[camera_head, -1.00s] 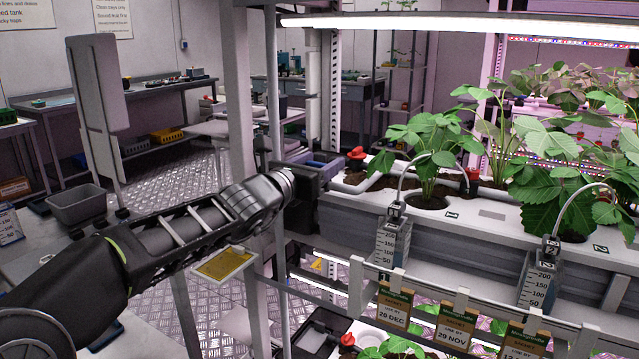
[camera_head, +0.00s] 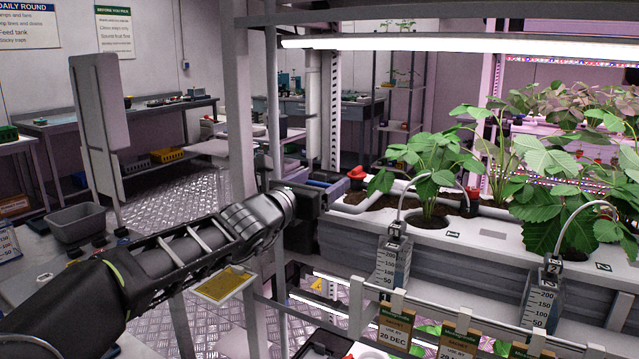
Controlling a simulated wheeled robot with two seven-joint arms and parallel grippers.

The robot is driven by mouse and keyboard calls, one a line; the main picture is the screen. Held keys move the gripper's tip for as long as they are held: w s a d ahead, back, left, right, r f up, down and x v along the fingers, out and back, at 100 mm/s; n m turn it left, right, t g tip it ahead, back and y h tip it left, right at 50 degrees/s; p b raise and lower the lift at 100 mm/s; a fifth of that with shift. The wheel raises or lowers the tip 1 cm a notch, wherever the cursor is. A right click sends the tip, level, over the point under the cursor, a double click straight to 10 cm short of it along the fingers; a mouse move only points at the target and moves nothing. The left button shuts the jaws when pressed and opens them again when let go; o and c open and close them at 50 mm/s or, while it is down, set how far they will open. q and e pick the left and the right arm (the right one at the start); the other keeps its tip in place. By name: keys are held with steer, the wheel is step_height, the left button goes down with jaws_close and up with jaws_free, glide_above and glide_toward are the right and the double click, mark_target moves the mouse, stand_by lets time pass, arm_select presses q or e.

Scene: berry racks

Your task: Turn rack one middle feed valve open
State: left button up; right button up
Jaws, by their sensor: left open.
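A red valve handle (camera_head: 357,173) stands at the left end of the middle planting shelf, next to the grey feed pipe (camera_head: 384,198). My left arm reaches in from the lower left. Its gripper (camera_head: 318,195) is beside the shelf's left end, left of and slightly below the red handle. The gripper is open and apart from the handle; its fingers are dark and partly hidden by the wrist. My right gripper is out of view.
Rack posts (camera_head: 240,130) stand close behind my left arm. Strawberry plants (camera_head: 432,180) and measuring bottles (camera_head: 393,262) line the shelf. A rail with date tags (camera_head: 396,325) runs below. A grey tub (camera_head: 76,223) sits at the left.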

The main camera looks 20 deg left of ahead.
arm_select(q)
steer(key=s+a, duration=0.1)
steer(key=s, duration=0.6)
steer(key=shift+s+a, duration=0.15)
steer(key=shift+s, duration=0.2)
